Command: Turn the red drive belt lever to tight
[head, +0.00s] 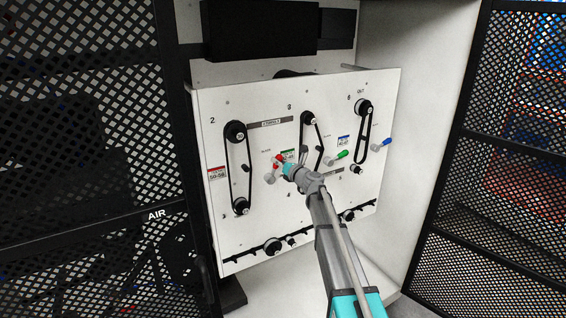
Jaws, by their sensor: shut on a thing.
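The red drive belt lever (279,160) is on the white panel, left of centre, to the right of the left belt (249,165). Its red grip shows just past the end of my gripper (283,165). My gripper reaches it from the lower right and is shut on the lever. The fingers and part of the lever are hard to make out at this size. The arm hides the panel area below and to the right of the lever. I cannot read which position the lever is in.
A green lever (343,154) and a blue lever (383,143) stick out of the panel to the right, near two more belts. Black mesh doors stand open at left (90,150) and right (500,150). Dark boxes (262,30) sit above the panel.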

